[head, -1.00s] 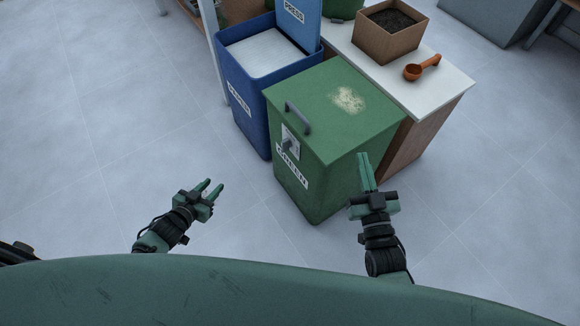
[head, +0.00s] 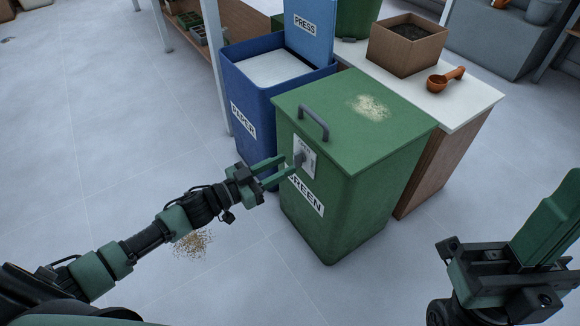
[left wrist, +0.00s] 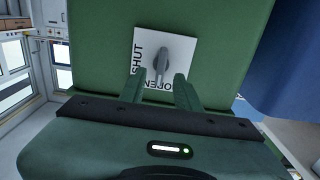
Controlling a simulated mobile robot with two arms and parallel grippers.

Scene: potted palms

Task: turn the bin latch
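The green bin (head: 345,215), marked GREEN, stands with its lid down. Its front has a white plate (head: 309,166) with a grey latch (head: 300,158). In the left wrist view the latch (left wrist: 160,58) stands out from the plate (left wrist: 183,50), which reads SHUT at the left and OPEN below. My left gripper (head: 286,164) is in front of the latch. Its two fingers are spread, one on each side of the latch's near end in the wrist view; I cannot tell if they touch it. My right gripper (head: 550,222) is at the right, away from the bin; its finger gap is not clear.
A blue PAPER bin (head: 252,105) with its lid raised stands left of the green bin. Brown crumbs (head: 193,243) lie on the floor below my left arm.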

